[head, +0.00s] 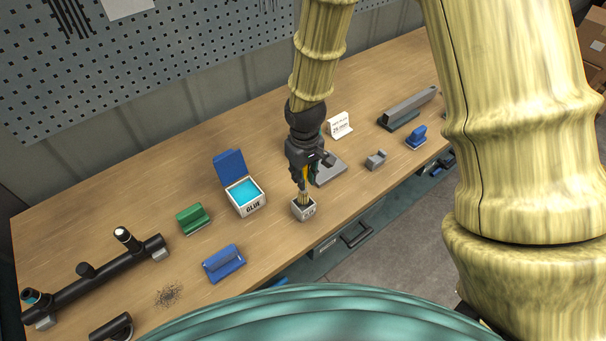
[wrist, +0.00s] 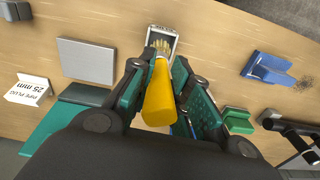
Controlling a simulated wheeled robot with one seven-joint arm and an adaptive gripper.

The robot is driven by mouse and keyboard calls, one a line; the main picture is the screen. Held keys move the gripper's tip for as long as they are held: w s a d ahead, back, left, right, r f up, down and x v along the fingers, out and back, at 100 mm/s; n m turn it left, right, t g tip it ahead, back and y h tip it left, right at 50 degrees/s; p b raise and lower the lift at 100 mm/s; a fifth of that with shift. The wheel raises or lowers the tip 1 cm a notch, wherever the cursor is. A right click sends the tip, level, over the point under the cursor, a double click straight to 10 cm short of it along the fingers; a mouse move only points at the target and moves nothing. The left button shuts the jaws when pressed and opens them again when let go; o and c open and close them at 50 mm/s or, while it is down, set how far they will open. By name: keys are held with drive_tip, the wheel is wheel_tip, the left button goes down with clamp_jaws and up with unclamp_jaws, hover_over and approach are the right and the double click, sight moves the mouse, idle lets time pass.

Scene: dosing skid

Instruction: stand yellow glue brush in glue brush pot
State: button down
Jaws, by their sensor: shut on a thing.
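My gripper (head: 304,177) is shut on the yellow glue brush (wrist: 159,95), with its green-padded fingers on either side of the handle. The brush points down, bristles lowest, and shows as a thin yellow strip in the head view (head: 304,172). The small pale glue brush pot (head: 304,212) stands on the bench directly below my gripper. It also shows at the top of the wrist view (wrist: 173,34). The bristles overlap the pot's opening and appear to be inside its rim. Whether they touch the bottom is hidden.
An open glue box (head: 245,197) with a blue lid stands left of the pot. A grey plate (head: 329,170) and a white sign (head: 340,125) are behind it. Blue (head: 223,263) and green (head: 192,218) handled blocks and a black pipe (head: 95,277) lie left.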

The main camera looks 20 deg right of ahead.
drive_tip(key=shift+f+b, duration=1.7)
drive_tip(key=shift+f, duration=1.65)
drive_tip(key=c, duration=1.3)
unclamp_jaws()
drive_tip(key=shift+r, duration=0.1)
wheel_tip(320, 180, up, 12)
drive_tip(key=shift+s+f, duration=0.1)
drive_tip(key=shift+s, duration=0.05)
